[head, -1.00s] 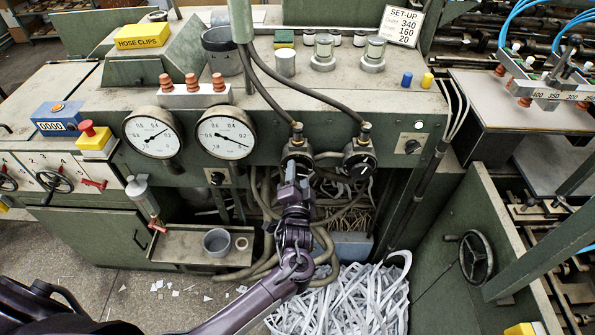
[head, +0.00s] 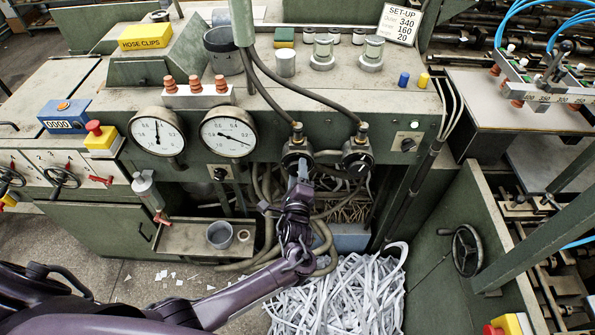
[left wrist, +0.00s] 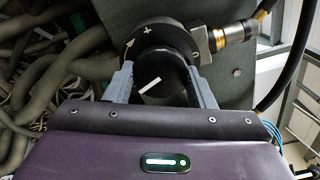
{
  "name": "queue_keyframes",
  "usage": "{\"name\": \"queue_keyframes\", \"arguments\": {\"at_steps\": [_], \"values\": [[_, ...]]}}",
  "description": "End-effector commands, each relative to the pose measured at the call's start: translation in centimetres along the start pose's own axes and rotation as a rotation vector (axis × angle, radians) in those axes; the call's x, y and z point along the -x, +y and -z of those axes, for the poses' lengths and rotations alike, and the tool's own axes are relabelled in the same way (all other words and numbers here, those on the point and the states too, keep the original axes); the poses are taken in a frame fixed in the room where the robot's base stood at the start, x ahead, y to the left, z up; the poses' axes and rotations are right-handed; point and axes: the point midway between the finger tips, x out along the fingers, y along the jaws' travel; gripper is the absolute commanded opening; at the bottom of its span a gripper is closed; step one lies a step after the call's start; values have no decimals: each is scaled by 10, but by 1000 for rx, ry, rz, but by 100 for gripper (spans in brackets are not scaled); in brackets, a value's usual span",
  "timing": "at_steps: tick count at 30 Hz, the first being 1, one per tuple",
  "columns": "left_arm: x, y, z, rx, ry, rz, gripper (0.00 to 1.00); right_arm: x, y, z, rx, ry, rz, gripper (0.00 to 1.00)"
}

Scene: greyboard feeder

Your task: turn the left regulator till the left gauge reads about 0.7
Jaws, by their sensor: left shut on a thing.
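The left regulator (head: 296,153) is on the green panel, below a brass hose fitting. My left gripper (head: 298,174) reaches it from below and is shut on its black knob. In the left wrist view the two fingers stand on either side of the knob (left wrist: 160,68); its white mark is tilted, rising to the right. A plus sign and an arrow show on the ring behind. The left gauge (head: 157,133) has its needle nearly straight up; its numbers are too small to read surely. My right gripper is not in view.
The right regulator (head: 357,154) is close beside the left one. The right gauge (head: 228,134) has its needle toward the lower right. Dark hoses (head: 300,75) hang above the regulators. Paper strips (head: 340,295) lie below my arm.

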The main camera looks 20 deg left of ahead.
Motion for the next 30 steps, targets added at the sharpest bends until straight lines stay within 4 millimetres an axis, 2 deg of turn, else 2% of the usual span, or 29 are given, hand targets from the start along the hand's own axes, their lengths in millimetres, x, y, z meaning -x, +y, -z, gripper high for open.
{"name": "queue_keyframes", "arguments": {"at_steps": [18,30], "values": [[0,1,1,-578,2,0,27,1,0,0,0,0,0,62],[0,2,0,-834,2,-1,27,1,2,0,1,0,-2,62]]}}
